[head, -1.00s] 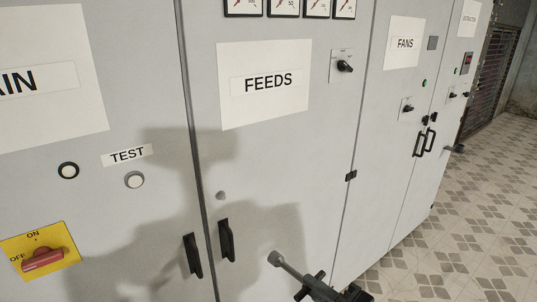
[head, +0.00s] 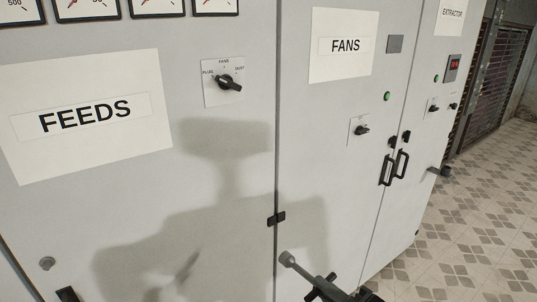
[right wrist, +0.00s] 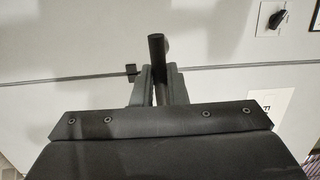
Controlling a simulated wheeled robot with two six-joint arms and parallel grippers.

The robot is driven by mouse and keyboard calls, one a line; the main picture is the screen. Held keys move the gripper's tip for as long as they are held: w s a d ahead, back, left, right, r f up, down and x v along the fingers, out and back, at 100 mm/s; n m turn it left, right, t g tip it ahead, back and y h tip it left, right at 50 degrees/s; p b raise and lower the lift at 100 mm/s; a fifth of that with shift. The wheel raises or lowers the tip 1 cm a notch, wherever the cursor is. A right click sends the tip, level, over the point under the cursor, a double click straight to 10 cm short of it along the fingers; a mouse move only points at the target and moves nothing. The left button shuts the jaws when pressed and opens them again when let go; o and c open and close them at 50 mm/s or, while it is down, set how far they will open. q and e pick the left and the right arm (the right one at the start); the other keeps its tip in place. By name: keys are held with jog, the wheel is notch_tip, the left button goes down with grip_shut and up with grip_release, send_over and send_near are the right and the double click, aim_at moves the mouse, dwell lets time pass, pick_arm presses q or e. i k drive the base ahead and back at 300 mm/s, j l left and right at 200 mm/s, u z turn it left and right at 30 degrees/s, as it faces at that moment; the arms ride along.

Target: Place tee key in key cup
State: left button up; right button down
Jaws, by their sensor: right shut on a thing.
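The tee key (head: 303,270) is a grey rod with a rounded end, at the bottom of the head view. My right gripper (head: 325,289) is shut on it, and the rod points up and left in front of the cabinets. In the right wrist view the tee key (right wrist: 158,55) stands out dark between the two fingers of my right gripper (right wrist: 160,82). I cannot make out a key cup for certain. A small grey cylindrical piece (head: 440,171) sticks out near the far cabinet, well apart from the key. My left gripper is not in view.
Grey cabinets labelled FEEDS (head: 85,113) and FANS (head: 346,45) fill the left and middle. Black door handles (head: 394,168), a hinge (head: 276,219) and knobs (head: 228,83) stick out from them. Tiled floor (head: 480,240) lies open at the right, with a slatted gate (head: 490,80) behind.

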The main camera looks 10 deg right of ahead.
aim_at(445, 173)
jog(key=i+l, duration=0.1)
jog(key=l, duration=0.3)
jog(key=i+l, duration=0.1)
jog(key=l, duration=0.3)
jog(key=i+l, duration=0.1)
jog(key=l, duration=0.35)
jog(key=i+l, duration=0.1)
jog(key=l, duration=0.3)
jog(key=i+l, duration=0.1)
jog(key=l, duration=0.85)
jog(key=i+l, duration=0.15)
jog(key=l, duration=1)
jog(key=i+l, duration=0.15)
jog(key=l, duration=0.45)
jog(key=z, duration=0.05)
